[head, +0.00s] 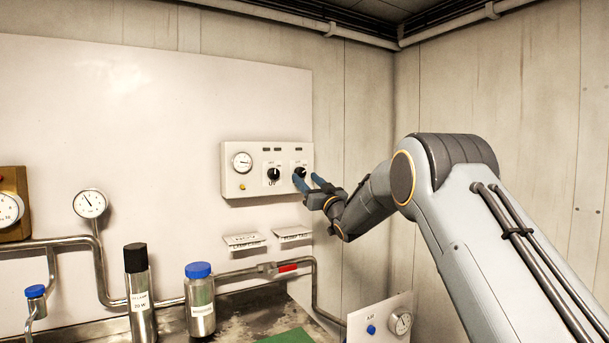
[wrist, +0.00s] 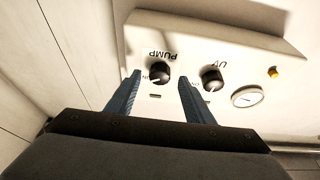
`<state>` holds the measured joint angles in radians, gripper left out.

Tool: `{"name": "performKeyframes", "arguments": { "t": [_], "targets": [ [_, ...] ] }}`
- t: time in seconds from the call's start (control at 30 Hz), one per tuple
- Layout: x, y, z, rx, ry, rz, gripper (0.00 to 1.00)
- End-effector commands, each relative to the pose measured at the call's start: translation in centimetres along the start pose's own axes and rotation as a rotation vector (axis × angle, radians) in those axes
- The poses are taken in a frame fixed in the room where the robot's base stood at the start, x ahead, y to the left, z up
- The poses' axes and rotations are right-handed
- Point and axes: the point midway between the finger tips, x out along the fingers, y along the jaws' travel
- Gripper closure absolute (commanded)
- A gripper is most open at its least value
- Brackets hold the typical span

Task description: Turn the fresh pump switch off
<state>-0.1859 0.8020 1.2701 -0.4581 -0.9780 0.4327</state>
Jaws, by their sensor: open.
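A pale control box (head: 232,180) on the wall panel carries two black rotary switches. The pump switch (head: 300,171) is the right one in the head view, partly behind my fingers. In the wrist view, which is upside down, the pump switch (wrist: 160,72) has the label PUMP beside it. The UV switch (head: 273,174) sits to its left and also shows in the wrist view (wrist: 211,78). My gripper (head: 307,179) is open, with two blue fingers pointing at the box. In the wrist view its fingertips (wrist: 160,76) lie either side of the pump switch; I cannot tell whether they touch it.
A round gauge (head: 242,162) and a yellow light (head: 242,187) are on the box's left end. Two label plates (head: 244,241) are below. Steel pipes, a black-capped bottle (head: 140,300) and a blue-capped bottle (head: 200,305) stand lower left. A small AIR panel (head: 385,322) is lower right.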

Motion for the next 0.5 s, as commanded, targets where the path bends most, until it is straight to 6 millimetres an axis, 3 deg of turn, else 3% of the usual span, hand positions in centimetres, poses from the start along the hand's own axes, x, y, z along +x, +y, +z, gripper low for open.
{"name": "performKeyframes", "arguments": {
  "t": [0.2,0.5],
  "targets": [
    [1.9,-0.1,0.0,0.001,-0.001,0.000,0.52],
    [2.2,0.0,0.1,0.000,-0.002,0.000,0.52]
  ]
}}
